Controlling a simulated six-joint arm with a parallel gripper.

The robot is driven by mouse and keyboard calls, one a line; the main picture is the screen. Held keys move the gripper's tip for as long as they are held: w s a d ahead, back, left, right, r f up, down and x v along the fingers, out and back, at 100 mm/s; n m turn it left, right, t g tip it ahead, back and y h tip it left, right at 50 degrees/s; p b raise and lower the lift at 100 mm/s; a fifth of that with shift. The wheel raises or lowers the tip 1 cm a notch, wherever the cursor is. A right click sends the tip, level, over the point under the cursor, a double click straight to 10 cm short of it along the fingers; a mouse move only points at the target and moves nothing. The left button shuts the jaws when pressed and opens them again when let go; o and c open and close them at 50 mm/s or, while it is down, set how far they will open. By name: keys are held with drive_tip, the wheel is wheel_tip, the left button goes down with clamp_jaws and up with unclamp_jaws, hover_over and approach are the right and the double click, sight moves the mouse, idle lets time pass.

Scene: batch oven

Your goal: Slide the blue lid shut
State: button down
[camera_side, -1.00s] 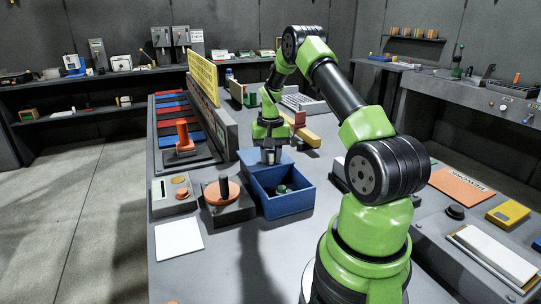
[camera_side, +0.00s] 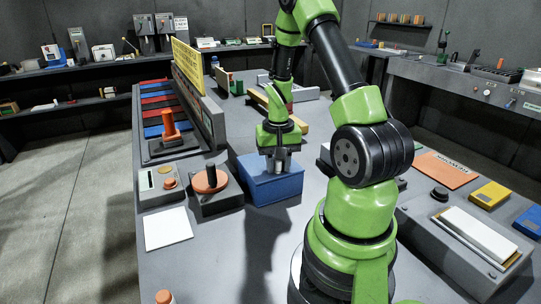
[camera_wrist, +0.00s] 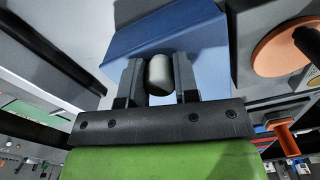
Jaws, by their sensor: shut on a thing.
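The blue lid (camera_side: 292,171) lies over the blue box (camera_side: 278,191) on the grey bench, and the box's inside is hidden. In the wrist view the blue lid (camera_wrist: 205,30) fills the upper middle, with a light grey knob (camera_wrist: 159,72) standing on it. My gripper (camera_side: 279,164) is low over the lid. In the wrist view my gripper (camera_wrist: 158,80) has its two dark fingers on either side of the knob, shut on it.
A grey unit with an orange disc and black handle (camera_side: 210,178) stands close left of the box. An orange lever (camera_side: 170,127) is farther left, near a yellow sign (camera_side: 188,65). A white sheet (camera_side: 167,228) lies at the front left. Bench is clear in front of the box.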

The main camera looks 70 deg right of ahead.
drive_tip(key=shift+s+a, duration=0.25)
drive_tip(key=c, duration=0.9)
unclamp_jaws()
drive_tip(key=shift+o, duration=0.2)
drive_tip(key=shift+w+r, duration=0.1)
drive_tip(key=shift+r, duration=0.1)
wheel_tip(320, 180, up, 10)
drive_tip(key=shift+f, duration=0.2)
